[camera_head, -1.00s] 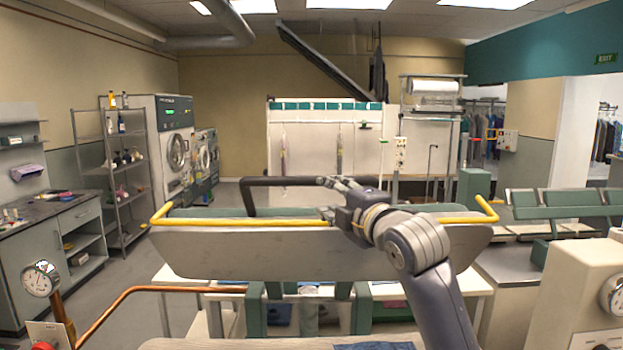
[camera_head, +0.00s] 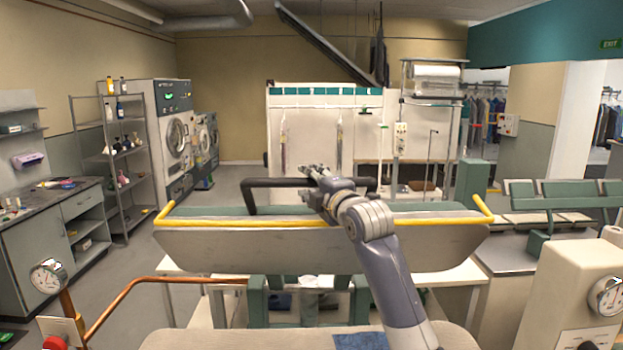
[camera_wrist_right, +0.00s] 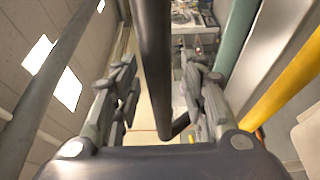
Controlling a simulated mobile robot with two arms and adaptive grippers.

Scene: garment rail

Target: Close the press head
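The press head (camera_head: 320,247) is a wide grey-white panel with a yellow guard bar (camera_head: 240,222). It stands raised and tilted above the press bed (camera_head: 290,338). A black bar handle (camera_head: 275,182) rises from the head's far side. In the right wrist view the handle (camera_wrist_right: 155,70) runs between the two fingers of the gripper (camera_wrist_right: 163,95), with gaps visible on both sides. The fingers look open around it. My left gripper is out of view.
A gauge (camera_head: 47,276), a copper pipe (camera_head: 135,287) and a red button (camera_head: 54,342) are at the lower left. A cream machine housing with a gauge (camera_head: 565,300) stands at the right. A blue cloth (camera_head: 360,341) lies on the press bed. Floor is clear at the left.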

